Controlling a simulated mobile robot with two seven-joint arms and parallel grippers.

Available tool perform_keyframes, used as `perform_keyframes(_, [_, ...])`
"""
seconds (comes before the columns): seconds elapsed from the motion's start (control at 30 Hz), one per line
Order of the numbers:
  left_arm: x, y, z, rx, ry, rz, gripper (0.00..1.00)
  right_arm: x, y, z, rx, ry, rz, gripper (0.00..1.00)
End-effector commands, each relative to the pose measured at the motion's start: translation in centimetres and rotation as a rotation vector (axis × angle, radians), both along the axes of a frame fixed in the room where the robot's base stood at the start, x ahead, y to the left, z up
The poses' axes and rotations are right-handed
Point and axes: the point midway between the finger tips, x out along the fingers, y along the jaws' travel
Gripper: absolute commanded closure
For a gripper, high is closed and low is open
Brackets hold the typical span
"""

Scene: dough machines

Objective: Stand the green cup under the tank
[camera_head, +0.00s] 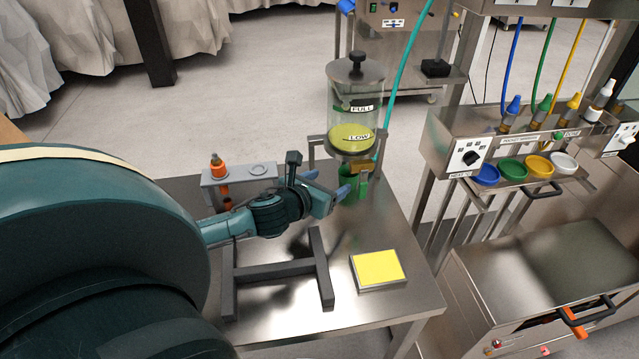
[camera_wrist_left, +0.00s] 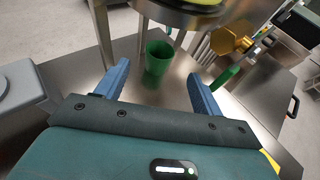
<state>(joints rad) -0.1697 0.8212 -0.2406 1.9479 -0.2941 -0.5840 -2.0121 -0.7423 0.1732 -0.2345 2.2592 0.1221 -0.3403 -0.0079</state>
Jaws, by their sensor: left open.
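The tank (camera_head: 356,112) is a clear cylinder with a dark lid and FULL and LOW labels, low yellow-green liquid inside, held on a metal stand. The green cup (camera_head: 347,188) is on the steel table under the tank, partly hidden by my left gripper (camera_head: 330,194) in the head view. In the left wrist view the green cup (camera_wrist_left: 158,60) stands upright ahead of my open left gripper (camera_wrist_left: 160,88), between the lines of its two blue fingers and apart from them. The tank's underside (camera_wrist_left: 185,12) is above the cup. My right gripper is not in view.
A yellow-topped pad (camera_head: 378,268) and a dark H-shaped frame (camera_head: 318,262) are on the table (camera_head: 395,225). A grey holder (camera_head: 238,174) with an orange-capped item stands behind my left arm. A brass-coloured valve (camera_wrist_left: 232,40) hangs beside the cup. A dispenser machine stands right.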

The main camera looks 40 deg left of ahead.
Motion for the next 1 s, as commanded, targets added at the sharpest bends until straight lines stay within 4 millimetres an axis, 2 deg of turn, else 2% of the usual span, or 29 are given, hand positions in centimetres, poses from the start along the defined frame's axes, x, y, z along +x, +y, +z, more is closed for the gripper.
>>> perform_keyframes(0.1, [-1.6,-0.1,0.5,0.001,0.003,0.001,0.32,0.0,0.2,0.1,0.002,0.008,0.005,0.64])
perform_keyframes(0.3, [-2.8,-0.2,1.1,0.001,0.0,0.001,0.32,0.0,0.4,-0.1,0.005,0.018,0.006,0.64])
perform_keyframes(0.87, [-2.9,-0.2,1.1,-0.001,-0.001,0.001,0.32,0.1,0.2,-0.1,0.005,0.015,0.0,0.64])
perform_keyframes(1.0, [-2.9,-0.2,2.4,-0.001,-0.001,0.001,0.32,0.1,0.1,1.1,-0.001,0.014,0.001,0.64])
